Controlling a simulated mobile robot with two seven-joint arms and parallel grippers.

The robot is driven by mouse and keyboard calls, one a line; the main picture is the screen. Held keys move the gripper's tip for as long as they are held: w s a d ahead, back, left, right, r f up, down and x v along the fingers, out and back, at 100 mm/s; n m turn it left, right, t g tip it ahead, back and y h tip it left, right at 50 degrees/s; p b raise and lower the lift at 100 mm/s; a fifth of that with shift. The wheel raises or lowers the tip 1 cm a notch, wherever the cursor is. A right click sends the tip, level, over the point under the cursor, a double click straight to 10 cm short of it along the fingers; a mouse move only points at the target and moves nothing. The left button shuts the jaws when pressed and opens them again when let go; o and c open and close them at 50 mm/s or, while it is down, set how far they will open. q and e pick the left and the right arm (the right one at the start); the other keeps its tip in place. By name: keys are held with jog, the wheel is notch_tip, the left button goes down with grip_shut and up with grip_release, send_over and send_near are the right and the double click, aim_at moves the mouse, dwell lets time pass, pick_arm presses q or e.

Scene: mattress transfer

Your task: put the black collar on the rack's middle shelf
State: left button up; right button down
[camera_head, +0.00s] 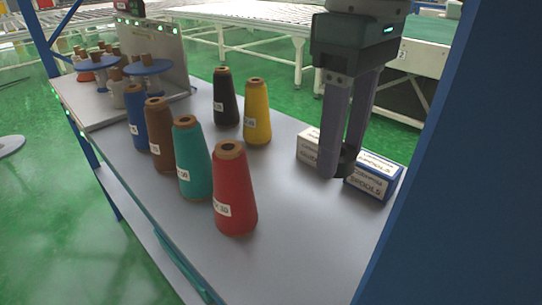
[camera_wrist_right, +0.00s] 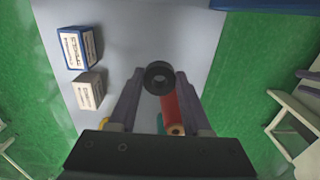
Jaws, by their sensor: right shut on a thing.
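The black collar (camera_wrist_right: 159,78) is a thick ring with a central hole, held between the fingertips of my right gripper (camera_wrist_right: 157,80) in the right wrist view. In the head view my right gripper (camera_head: 340,163) points down with the dark collar (camera_head: 348,158) at its fingertips, above the grey shelf (camera_head: 290,235). Whether the collar touches the shelf, I cannot tell. The shelf sits between blue rack posts (camera_head: 425,150), and a lower level shows below it at the left. My left gripper is not in view.
Red (camera_head: 234,190), teal (camera_head: 193,160), brown, blue, black and yellow (camera_head: 257,112) yarn cones stand left of my gripper. A white box (camera_head: 309,144) and a blue-and-white box (camera_head: 374,176) lie close by it. A spool stand (camera_head: 120,95) occupies the far left. The front right of the shelf is clear.

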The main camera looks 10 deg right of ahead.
jog(key=b, duration=0.1)
send_over(322, 255)
notch_tip(322, 255, down, 11)
jog(key=shift+f, duration=0.15)
notch_tip(322, 255, down, 4)
jog(key=shift+f+b, duration=0.1)
jog(key=shift+b, duration=0.55)
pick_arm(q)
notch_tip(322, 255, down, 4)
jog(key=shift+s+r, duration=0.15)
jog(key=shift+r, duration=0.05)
pick_arm(e)
jog(key=shift+f, duration=0.4)
jog(key=shift+c, duration=1.7)
grip_release()
jog(key=shift+f, duration=0.1)
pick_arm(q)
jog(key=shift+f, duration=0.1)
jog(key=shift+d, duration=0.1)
